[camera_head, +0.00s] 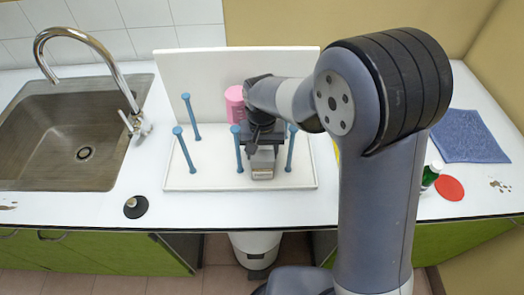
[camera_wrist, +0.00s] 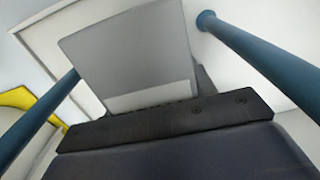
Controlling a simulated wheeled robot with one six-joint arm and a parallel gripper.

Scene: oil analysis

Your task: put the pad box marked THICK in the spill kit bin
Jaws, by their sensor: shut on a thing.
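My gripper (camera_head: 262,147) is shut on a small box (camera_head: 263,162) with a pale label band, low over the white tray (camera_head: 210,180) among blue pegs. In the wrist view the box (camera_wrist: 130,55) shows a plain grey face with a lighter band along its near edge. No marking can be read on it in either view. I cannot tell whether the box touches the tray. A white round bin (camera_head: 255,245) stands on the floor below the counter's front edge; whether it is the spill kit bin I cannot tell.
Several blue pegs (camera_head: 186,150) stand up from the tray around my gripper. A pink container (camera_head: 234,103) is behind it. The sink (camera_head: 70,125) and tap are at left. A blue cloth (camera_head: 468,136), a green bottle (camera_head: 430,175) and a red disc (camera_head: 449,188) are at right.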

